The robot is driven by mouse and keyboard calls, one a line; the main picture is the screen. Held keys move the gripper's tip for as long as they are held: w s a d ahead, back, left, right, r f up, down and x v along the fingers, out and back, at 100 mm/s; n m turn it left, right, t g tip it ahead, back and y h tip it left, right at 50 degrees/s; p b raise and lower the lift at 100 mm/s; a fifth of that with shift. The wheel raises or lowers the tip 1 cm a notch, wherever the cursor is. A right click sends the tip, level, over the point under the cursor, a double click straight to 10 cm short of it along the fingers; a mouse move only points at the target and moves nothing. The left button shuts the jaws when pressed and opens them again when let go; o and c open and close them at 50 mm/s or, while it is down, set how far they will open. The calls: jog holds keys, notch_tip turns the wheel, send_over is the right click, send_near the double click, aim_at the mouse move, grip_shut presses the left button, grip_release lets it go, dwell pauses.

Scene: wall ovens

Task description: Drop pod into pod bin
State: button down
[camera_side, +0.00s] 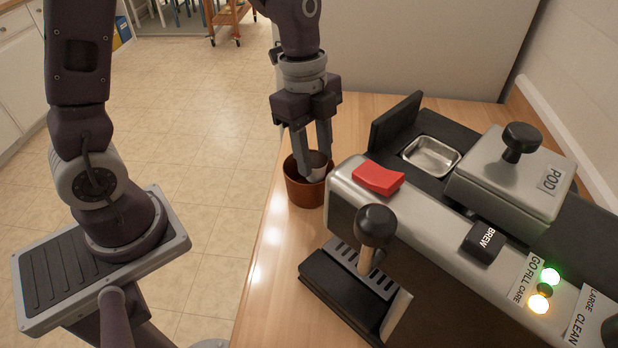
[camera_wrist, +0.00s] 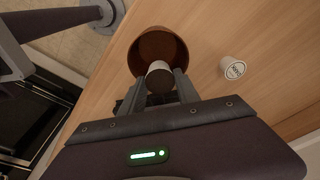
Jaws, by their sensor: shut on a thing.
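A brown round bin (camera_side: 304,192) stands on the wooden counter, left of the coffee machine. My gripper (camera_side: 319,172) points down at the bin's mouth. Its fingers are shut on a pale pod (camera_side: 317,163), which sits within the bin's opening in the side view. In the wrist view the pod (camera_wrist: 159,75) shows between the fingertips, over the near part of the bin (camera_wrist: 178,50). I cannot tell how deep the pod is below the rim. A second white pod (camera_wrist: 232,68) with dark lettering lies on the counter to the right of the bin in the wrist view.
The coffee machine (camera_side: 440,235) fills the right side, with a red piece (camera_side: 378,178), a knobbed lever (camera_side: 376,225), a POD lid (camera_side: 510,180) and an open metal tray (camera_side: 431,156). A dark slotted stand (camera_side: 350,285) is in front. The counter's left edge lies close to the bin.

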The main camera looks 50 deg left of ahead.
jog(key=c, duration=0.8)
grip_release()
jog(key=r, duration=0.4)
jog(key=a+r, duration=0.1)
jog(key=r, duration=0.1)
jog(key=shift+r, duration=0.35)
jog(key=shift+s+a+r, duration=0.1)
jog(key=shift+s+r, duration=0.1)
jog(key=shift+r, duration=0.15)
jog(key=s+a+r+n+t+y, duration=0.1)
jog(key=s+r+n+t, duration=0.1)
jog(key=s+n, duration=0.6)
jog(key=s+a+r+n+t, duration=0.1)
jog(key=s+r+n+t, duration=0.2)
jog(key=s+n, duration=0.5)
jog(key=shift+a+r+y, duration=0.35)
jog(key=shift+a+y, duration=0.05)
